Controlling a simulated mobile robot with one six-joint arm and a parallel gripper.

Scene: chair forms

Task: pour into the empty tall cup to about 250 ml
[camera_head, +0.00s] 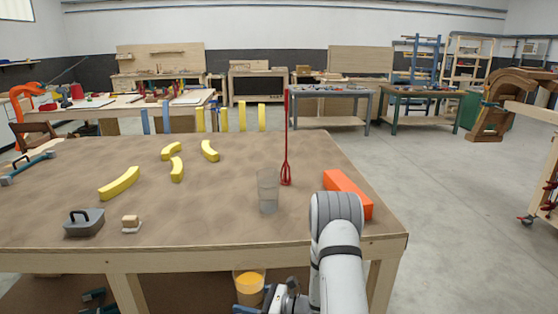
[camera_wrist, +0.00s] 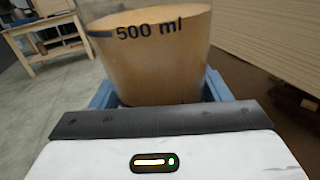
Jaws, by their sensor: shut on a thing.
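The empty tall cup (camera_head: 268,191) is clear and stands upright near the front edge of the table, left of my arm. My gripper (camera_head: 248,305) is low in front of the table, below its top. It is shut on a clear measuring cup (camera_head: 249,287) that holds an orange-yellow liquid. In the wrist view the held measuring cup (camera_wrist: 155,55) fills the top middle between the blue fingers of my gripper (camera_wrist: 160,95). A "500 ml" mark shows near the liquid's upper part. The held cup looks about upright. The tall cup does not show in the wrist view.
The table (camera_head: 60,250) also bears an orange-red block (camera_head: 347,192), a red whisk-like tool (camera_head: 286,170), several yellow curved pieces (camera_head: 120,183), a grey weight with a handle (camera_head: 84,222) and a small brush-like block (camera_head: 131,223). The table edge stands between the held cup and the tall cup.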

